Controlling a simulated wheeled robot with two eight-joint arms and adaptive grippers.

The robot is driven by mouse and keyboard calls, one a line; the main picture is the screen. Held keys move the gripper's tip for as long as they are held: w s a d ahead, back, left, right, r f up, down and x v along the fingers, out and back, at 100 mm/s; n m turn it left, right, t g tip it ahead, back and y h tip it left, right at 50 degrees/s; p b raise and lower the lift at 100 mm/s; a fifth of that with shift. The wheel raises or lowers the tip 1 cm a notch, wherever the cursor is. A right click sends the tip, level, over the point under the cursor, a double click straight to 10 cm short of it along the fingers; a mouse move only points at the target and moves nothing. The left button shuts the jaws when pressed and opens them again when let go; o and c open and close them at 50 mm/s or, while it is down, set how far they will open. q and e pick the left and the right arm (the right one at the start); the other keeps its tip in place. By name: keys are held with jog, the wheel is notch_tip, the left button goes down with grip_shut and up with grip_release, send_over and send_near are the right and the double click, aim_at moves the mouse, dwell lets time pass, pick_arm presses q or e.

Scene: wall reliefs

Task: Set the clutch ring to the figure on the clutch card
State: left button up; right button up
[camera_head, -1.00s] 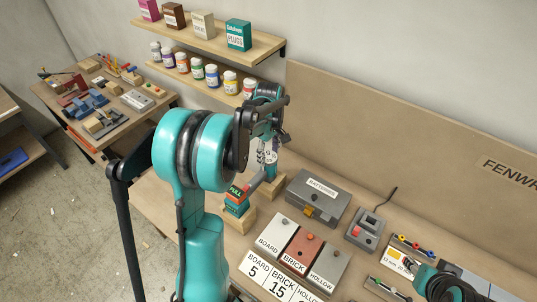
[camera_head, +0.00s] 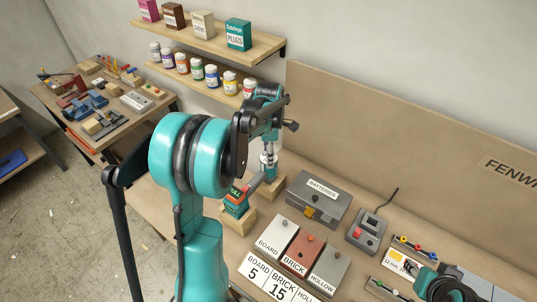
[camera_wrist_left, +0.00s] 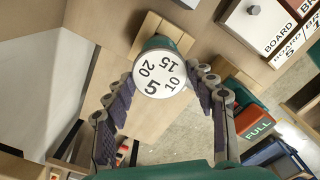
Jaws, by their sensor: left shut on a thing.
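The clutch ring (camera_wrist_left: 158,72) has a white face with 20, 15, 10 and 5, above a green body; the 5 faces the bottom of the left wrist view. My left gripper (camera_wrist_left: 160,88) is shut on the ring, one finger at each side. In the head view the gripper (camera_head: 268,160) points down over the drill, whose body is largely hidden. A battery marked FULL (camera_head: 235,201) is at the drill's base. Number cards lie in front: BOARD 5 (camera_head: 256,270), BRICK 15 (camera_head: 280,285) and HOLLOW, its number out of view. My right gripper is out of view.
A BATTERIES box (camera_head: 318,200) and a grey device with a red button (camera_head: 366,232) are farther back. Shelves with jars and boxes (camera_head: 210,45) hang behind my left arm.

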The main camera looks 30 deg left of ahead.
pick_arm(q)
jog(key=shift+n, duration=0.3)
dwell(0.4)
jog(key=o, duration=1.2)
jog(key=shift+c, duration=0.2)
jog(key=shift+r, duration=0.1)
notch_tip(320, 180, up, 12)
